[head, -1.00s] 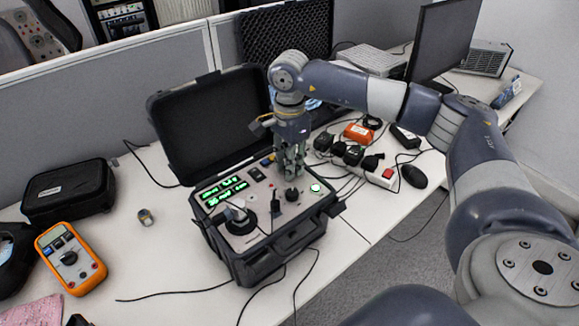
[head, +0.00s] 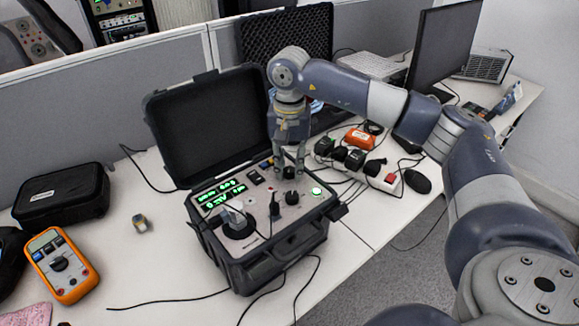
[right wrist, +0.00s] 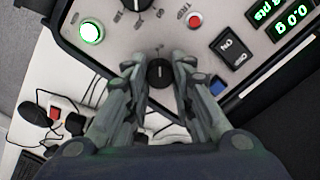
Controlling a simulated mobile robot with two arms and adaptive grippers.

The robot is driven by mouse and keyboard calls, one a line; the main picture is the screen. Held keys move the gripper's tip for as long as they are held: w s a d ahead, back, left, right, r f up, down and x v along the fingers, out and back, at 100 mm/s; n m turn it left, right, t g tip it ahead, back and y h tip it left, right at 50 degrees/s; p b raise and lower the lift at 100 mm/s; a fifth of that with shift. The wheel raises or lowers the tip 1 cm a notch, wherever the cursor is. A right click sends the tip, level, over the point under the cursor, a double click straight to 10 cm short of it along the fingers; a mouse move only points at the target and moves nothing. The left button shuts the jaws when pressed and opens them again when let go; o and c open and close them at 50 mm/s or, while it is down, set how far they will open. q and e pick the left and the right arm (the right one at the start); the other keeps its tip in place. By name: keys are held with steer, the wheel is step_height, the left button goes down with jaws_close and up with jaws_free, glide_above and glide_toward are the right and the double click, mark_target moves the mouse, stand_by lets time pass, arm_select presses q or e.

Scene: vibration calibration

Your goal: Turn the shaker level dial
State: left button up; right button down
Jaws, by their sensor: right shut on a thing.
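The open black case (head: 262,262) holds a grey control panel with several black knobs, green-lit readouts and a round green button. My right gripper (head: 289,174) reaches down onto the panel's back part. In the right wrist view my right gripper (right wrist: 160,85) has its fingers on either side of a small black dial (right wrist: 160,72), shut on it. The dial's white pointer line shows. I cannot read a label naming the shaker level dial. My left gripper is not in view.
Close to the gripped dial are a red button (right wrist: 195,19), an ON rocker switch (right wrist: 232,47) and the green button (right wrist: 91,32). The raised case lid (head: 207,125) stands behind. A power strip with plugs (head: 388,180) lies to the right, an orange multimeter (head: 59,264) to the left.

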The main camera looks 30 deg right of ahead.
mark_target(290, 169)
steer(key=shift+r+n, duration=0.15)
steer(key=shift+n, duration=0.25)
steer(key=c, duration=1.3)
jaws_free()
steer(key=shift+c, duration=0.2)
step_height(290, 169, up, 12)
